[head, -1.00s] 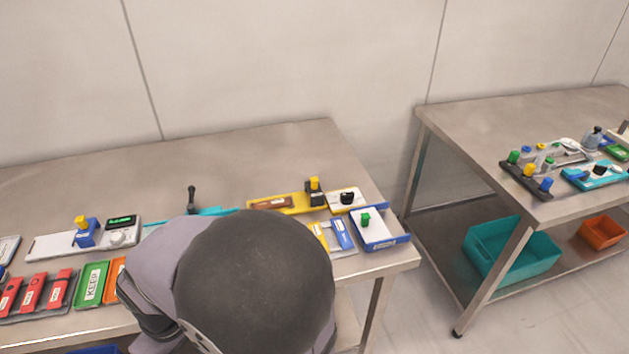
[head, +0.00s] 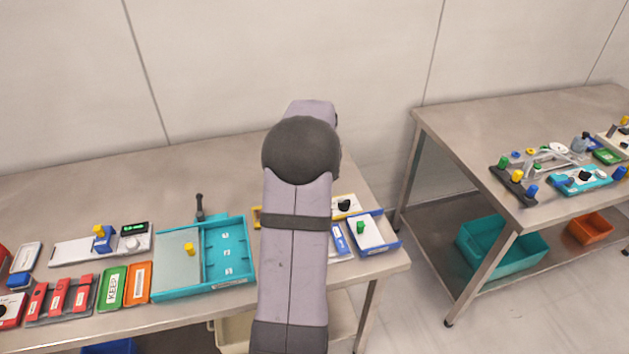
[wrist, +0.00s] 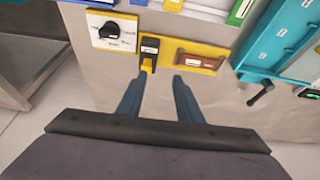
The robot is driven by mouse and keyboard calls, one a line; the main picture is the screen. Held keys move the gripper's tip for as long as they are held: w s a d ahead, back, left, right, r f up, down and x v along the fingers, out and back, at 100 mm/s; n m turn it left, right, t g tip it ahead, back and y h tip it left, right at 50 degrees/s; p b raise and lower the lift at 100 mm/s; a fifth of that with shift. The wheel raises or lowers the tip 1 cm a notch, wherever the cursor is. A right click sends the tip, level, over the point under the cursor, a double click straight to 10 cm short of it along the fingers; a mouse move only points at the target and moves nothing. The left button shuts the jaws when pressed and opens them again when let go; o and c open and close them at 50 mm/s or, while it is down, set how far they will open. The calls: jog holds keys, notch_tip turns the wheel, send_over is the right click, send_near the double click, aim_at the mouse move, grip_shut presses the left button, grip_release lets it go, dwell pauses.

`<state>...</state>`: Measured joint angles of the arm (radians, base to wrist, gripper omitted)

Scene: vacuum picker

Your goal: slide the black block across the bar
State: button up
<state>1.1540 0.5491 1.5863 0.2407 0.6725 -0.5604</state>
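The black block (wrist: 149,46) sits near the left end of a yellow bar (wrist: 182,47) in the wrist view, with a yellow knob (wrist: 147,65) on it. A brown piece (wrist: 200,61) lies toward the bar's other end. My gripper (wrist: 160,75) is open and empty. Its left fingertip appears close to the yellow knob in the picture; I cannot tell whether they touch. In the head view, my arm hides the block and most of the bar; only the bar's left end (head: 257,215) is clear. The fingers are hidden there.
Beside the bar is a white plate with a black knob (wrist: 113,31). A teal tray (head: 229,252) with a black lever (head: 199,207) stands left of my arm. The table behind the bar is clear.

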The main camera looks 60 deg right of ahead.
jog(key=shift+w+d+f+p, duration=0.1)
jog(key=shift+d+f+p, duration=0.5)
jog(key=shift+f, duration=0.5)
jog(key=shift+w+d+f+p, duration=0.1)
jog(key=shift+d+f+p, duration=0.25)
jog(key=shift+d+f, duration=0.55)
jog(key=shift+d+f+p, duration=0.5)
jog(key=shift+f, duration=0.75)
grip_shut()
